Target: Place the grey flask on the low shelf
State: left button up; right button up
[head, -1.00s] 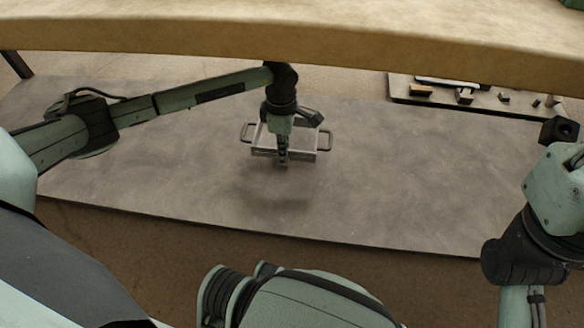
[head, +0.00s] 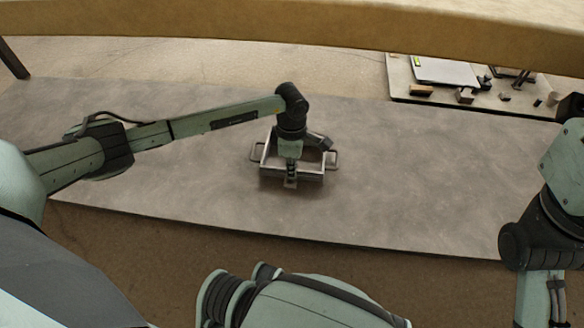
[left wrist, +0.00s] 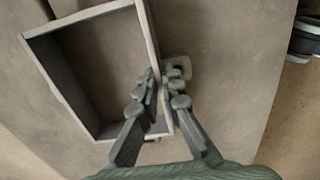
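No flask shows in either view. A grey, open rectangular box with a loop handle at each end (head: 267,167) is at the middle of the wide, low grey board (head: 420,180). It also shows in the left wrist view (left wrist: 60,75), empty inside. My left gripper (head: 290,180) points down at the box's near wall. In the left wrist view its fingers (left wrist: 160,82) are closed around that wall. The box is level and its shadow is close beneath it. I cannot tell whether it touches the board. My right arm is at the right edge, with its gripper out of view.
A thick tan tabletop edge (head: 300,30) crosses the top of the head view, above the board. At the back right, a grey panel (head: 440,98) carries a pale flat plate (head: 445,70) and several small blocks. The board is clear left and right of the box.

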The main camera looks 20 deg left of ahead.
pick_arm(q)
jog(key=o, duration=0.4)
jog(key=shift+o, duration=0.2)
notch_tip(320, 180, up, 12)
jog(key=p, duration=0.3)
jog(key=shift+r, duration=0.15)
jog(key=shift+s, duration=0.1)
